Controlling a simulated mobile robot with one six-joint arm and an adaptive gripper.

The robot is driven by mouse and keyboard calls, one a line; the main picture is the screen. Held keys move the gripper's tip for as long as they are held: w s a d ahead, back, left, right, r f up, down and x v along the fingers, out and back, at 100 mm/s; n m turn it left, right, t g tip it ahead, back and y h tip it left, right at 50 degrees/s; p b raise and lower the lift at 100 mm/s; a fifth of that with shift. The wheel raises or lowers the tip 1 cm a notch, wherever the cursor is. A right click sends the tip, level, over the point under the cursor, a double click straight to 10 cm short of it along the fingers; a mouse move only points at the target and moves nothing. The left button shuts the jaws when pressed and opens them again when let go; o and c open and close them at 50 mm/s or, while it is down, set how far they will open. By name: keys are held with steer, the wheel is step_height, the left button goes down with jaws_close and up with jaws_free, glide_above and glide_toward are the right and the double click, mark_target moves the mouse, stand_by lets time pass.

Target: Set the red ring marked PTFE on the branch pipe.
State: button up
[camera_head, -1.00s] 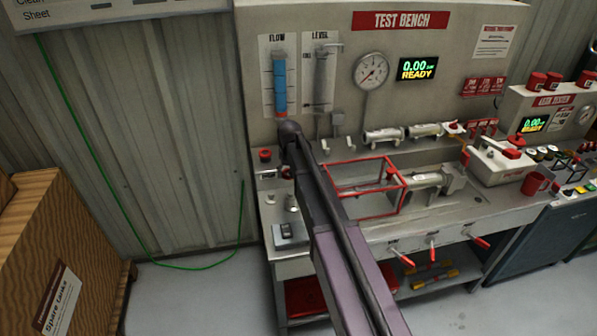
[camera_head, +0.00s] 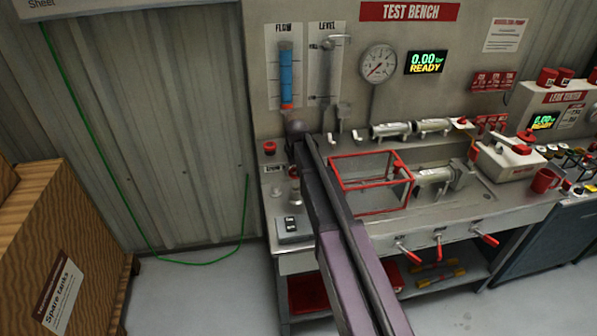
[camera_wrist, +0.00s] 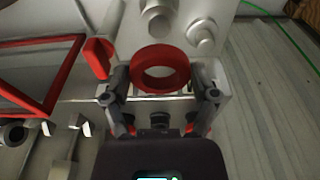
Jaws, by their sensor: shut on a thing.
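The red ring (camera_wrist: 160,52) is in the wrist view, with its round hole facing the camera. My gripper (camera_wrist: 161,84) is shut on it, one finger at each side. No marking can be read on the ring. I cannot tell for sure which is the branch pipe. The ring appears apart from both.
A red wire frame (camera_head: 372,184) stands on the test bench (camera_head: 430,226), close to my arm. It also shows at the left in the wrist view (camera_wrist: 50,112). A switch box (camera_head: 293,229) sits at the bench's left end. A wooden crate (camera_head: 60,240) stands far left.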

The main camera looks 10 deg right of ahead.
mark_target(296, 186)
steer(key=shift+f+b, duration=0.8)
steer(key=shift+f, duration=0.3)
steer(key=shift+f+b, duration=2.15)
stand_by(2.2)
steer(key=o, duration=0.8)
stand_by(0.3)
steer(key=shift+r+p, duration=1.4)
